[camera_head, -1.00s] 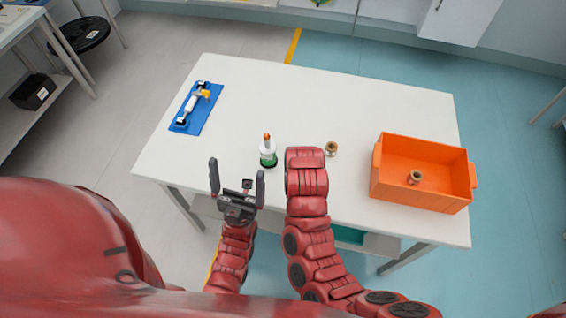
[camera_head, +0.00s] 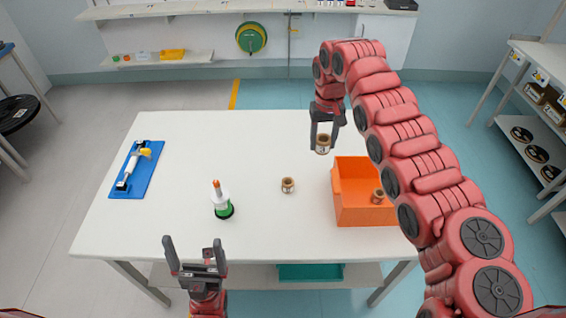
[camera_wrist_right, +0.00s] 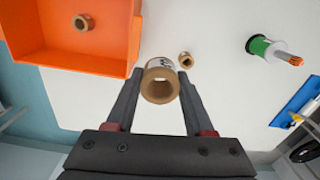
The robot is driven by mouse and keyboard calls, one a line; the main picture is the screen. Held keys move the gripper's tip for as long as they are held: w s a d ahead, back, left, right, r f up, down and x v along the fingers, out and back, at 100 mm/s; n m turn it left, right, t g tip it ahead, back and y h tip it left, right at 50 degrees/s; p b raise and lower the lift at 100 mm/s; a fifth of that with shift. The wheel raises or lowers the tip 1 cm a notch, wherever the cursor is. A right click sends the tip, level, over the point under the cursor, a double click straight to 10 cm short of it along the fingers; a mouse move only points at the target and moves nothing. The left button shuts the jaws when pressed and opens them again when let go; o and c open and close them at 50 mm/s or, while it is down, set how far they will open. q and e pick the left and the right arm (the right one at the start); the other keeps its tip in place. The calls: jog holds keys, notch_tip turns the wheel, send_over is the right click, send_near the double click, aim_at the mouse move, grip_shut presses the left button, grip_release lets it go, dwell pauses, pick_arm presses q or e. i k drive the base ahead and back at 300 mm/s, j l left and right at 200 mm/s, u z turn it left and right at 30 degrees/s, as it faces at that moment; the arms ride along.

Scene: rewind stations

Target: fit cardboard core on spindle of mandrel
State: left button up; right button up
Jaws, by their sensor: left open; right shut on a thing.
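My right gripper (camera_head: 323,138) is shut on a cardboard core (camera_head: 323,146) and holds it above the table, beside the orange crate. The held core (camera_wrist_right: 160,85) also shows between the fingers in the right wrist view, its open end facing the camera. The mandrel (camera_head: 222,204), white with a green and black base and an orange-tipped spindle (camera_head: 216,186), stands upright on the table, left of the held core. A second core (camera_head: 288,185) stands on the table between mandrel and crate. My left gripper (camera_head: 197,258) is open and empty at the table's front edge.
The orange crate (camera_head: 345,204) holds another core (camera_head: 377,196) and is partly hidden by my right arm. A blue mat (camera_head: 131,186) with a white and yellow tool (camera_head: 139,160) lies at the left. The table's back middle is clear.

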aim_at(221, 196)
jog(key=j+z, duration=0.4)
jog(key=j, duration=0.25)
jog(key=j+z, duration=0.35)
jog(key=j, duration=0.3)
jog(key=k+j+z, duration=0.2)
jog(key=j+z, duration=0.2)
jog(key=j, duration=0.2)
